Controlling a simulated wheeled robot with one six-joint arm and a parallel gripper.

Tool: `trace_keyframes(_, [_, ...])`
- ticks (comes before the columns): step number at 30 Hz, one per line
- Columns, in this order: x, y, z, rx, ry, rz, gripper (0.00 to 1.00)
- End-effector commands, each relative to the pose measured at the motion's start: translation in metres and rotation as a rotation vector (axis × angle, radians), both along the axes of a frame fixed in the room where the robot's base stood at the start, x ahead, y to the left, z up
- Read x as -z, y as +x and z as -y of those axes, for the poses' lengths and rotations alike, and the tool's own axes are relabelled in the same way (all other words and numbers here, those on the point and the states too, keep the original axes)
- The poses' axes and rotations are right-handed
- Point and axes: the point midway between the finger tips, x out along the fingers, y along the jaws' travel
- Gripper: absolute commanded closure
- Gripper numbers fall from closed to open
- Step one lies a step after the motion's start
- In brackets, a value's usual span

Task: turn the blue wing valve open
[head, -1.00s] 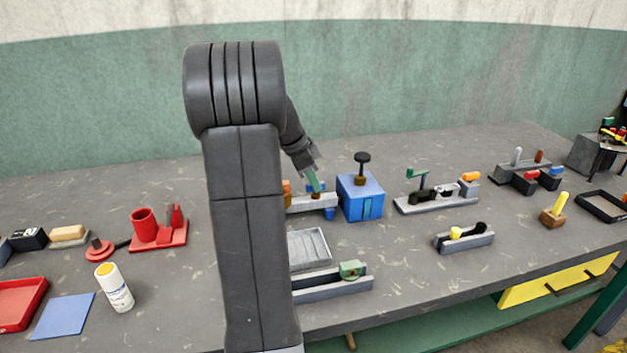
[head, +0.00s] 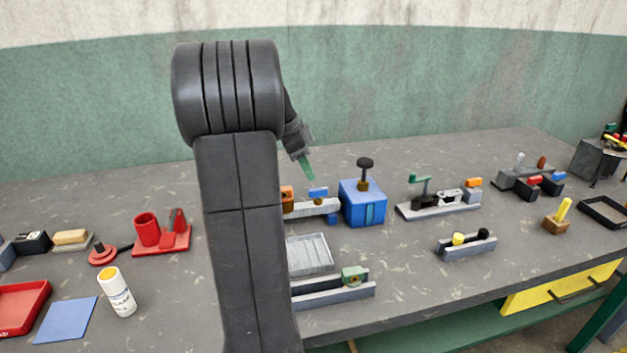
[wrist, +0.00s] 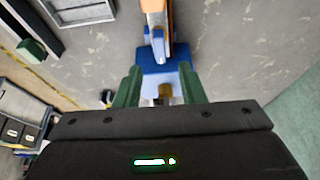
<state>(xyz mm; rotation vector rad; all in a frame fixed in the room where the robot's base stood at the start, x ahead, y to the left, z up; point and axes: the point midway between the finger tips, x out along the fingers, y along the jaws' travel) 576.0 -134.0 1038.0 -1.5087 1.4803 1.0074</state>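The blue wing valve (head: 318,192) sits on a pale grey rail fixture (head: 312,207) with an orange part at its left end. In the wrist view the blue wing (wrist: 158,46) lies across the rail, just beyond my fingertips. My gripper (head: 307,168) is raised above the valve in the head view, clear of it. In the wrist view my gripper (wrist: 159,70) has its two green fingers spread, with nothing held between them. My arm hides part of the fixture's left end in the head view.
A blue box (head: 362,204) with a tall black knob (head: 365,164) stands just right of the valve. A grey tray (head: 309,254) and a rail with a green block (head: 353,276) lie in front. A toggle clamp fixture (head: 438,203) is farther right. Bare bench lies between them.

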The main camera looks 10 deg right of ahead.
Motion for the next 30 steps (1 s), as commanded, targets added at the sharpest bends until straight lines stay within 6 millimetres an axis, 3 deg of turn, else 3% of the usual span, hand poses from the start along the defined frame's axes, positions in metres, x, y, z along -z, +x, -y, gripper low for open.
trace_keyframes(6, [-0.044, 0.0, -0.018, -0.002, 0.001, 0.003, 0.64])
trace_keyframes(12, [-0.063, 0.0, -0.026, -0.001, 0.001, 0.001, 0.64])
trace_keyframes(24, [-0.067, 0.0, -0.028, -0.001, 0.0, -0.001, 0.64])
trace_keyframes(30, [-0.054, -0.001, -0.023, 0.001, 0.0, -0.004, 0.64])
